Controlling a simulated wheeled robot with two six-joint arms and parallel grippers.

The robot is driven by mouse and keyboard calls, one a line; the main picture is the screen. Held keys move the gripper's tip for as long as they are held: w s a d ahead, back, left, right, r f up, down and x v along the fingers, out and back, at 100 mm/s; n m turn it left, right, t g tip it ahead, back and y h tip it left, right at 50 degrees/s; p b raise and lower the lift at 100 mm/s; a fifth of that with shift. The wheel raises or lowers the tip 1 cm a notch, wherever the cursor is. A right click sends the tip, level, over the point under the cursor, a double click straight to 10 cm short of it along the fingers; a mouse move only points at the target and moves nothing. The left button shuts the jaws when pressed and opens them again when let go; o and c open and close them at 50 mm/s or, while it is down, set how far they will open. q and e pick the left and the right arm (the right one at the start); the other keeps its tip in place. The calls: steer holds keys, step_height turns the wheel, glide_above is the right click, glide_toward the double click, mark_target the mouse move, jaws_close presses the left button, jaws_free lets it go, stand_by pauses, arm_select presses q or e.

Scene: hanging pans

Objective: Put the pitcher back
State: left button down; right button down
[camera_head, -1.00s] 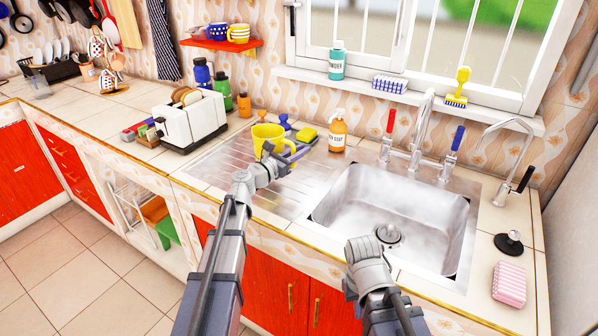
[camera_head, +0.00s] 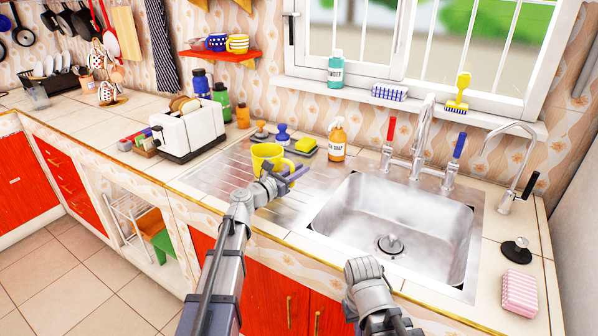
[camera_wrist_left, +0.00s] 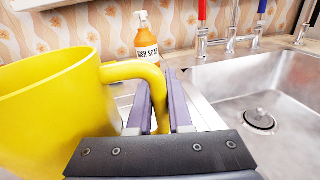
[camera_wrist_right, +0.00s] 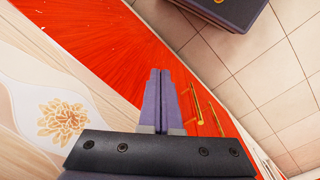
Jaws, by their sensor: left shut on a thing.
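The yellow pitcher (camera_head: 268,157) is upright over the ribbed metal drainboard (camera_head: 215,170) left of the sink. I cannot tell whether its base touches the drainboard. My left gripper (camera_head: 298,172) is shut on the pitcher's handle, on the side toward the sink. In the left wrist view the pitcher's body (camera_wrist_left: 50,110) fills the left side, and its handle (camera_wrist_left: 132,70) runs between the two fingers (camera_wrist_left: 158,82). My right gripper (camera_wrist_right: 160,75) is shut and empty in front of the red cabinet doors. Its fingers do not show clearly in the head view.
A white toaster (camera_head: 187,130) is to the left. The sink (camera_head: 390,215) with its faucet (camera_head: 420,140) is to the right. A red shelf (camera_head: 222,55) holds cups on the wall.

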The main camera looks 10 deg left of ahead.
arm_select(q)
steer(key=c, duration=0.8)
jaws_free()
steer(key=shift+c, duration=0.2)
steer(key=shift+r, duration=0.1)
steer(key=v, duration=1.2)
